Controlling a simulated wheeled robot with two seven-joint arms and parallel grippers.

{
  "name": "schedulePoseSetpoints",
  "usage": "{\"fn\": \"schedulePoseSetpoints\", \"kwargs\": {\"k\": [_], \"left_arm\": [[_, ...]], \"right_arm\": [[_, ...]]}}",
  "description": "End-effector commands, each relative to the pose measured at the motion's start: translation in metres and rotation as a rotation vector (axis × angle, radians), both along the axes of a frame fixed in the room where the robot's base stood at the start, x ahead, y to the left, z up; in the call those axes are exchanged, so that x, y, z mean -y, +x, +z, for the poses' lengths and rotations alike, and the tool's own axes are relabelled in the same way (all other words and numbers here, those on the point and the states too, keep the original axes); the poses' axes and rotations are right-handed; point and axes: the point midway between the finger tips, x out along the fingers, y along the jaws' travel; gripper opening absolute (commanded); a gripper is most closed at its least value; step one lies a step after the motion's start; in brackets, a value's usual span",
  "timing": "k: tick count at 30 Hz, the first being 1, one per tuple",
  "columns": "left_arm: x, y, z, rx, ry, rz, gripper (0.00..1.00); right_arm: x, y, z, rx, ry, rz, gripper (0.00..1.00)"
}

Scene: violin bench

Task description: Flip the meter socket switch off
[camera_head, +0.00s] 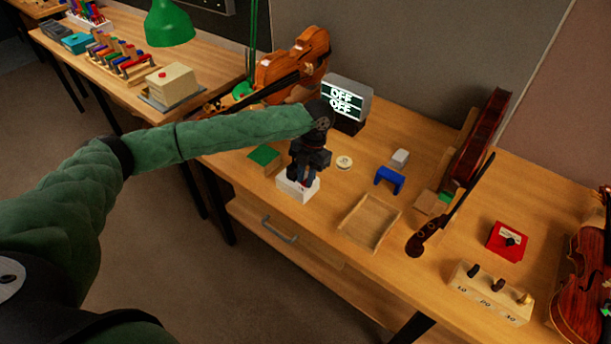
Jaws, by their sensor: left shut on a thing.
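A white box (298,190), which looks like the meter socket, stands near the bench's front edge. My left gripper (304,176) points down onto its top. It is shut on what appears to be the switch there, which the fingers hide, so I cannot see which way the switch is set. My right gripper is not in view.
A green block (264,156) lies left of the white box. A round disc (344,162), a blue bracket (389,178) and a wooden tray (370,222) lie to its right. A violin (294,65) and a green lamp (169,24) stand behind.

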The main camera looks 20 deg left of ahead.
Motion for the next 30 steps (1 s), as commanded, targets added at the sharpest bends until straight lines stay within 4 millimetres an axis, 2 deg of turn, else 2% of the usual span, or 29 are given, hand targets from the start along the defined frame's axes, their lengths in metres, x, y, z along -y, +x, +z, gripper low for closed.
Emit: {"fn": "schedulePoseSetpoints", "kwargs": {"k": [1,2,14,18,30], "left_arm": [[0.000,0.001,0.001,0.002,0.000,0.001,0.24],[0.000,0.001,0.001,0.002,0.000,0.001,0.29],[0.000,0.002,0.005,0.003,-0.001,0.001,0.29],[0.002,0.007,0.018,0.005,-0.001,0.001,0.29],[0.006,0.019,0.067,0.004,-0.001,0.001,0.29]], "right_arm": [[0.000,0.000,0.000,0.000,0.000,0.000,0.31],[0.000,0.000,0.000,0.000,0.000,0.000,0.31],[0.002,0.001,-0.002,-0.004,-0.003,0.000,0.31],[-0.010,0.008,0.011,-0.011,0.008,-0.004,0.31],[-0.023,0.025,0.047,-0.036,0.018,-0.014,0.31]]}}
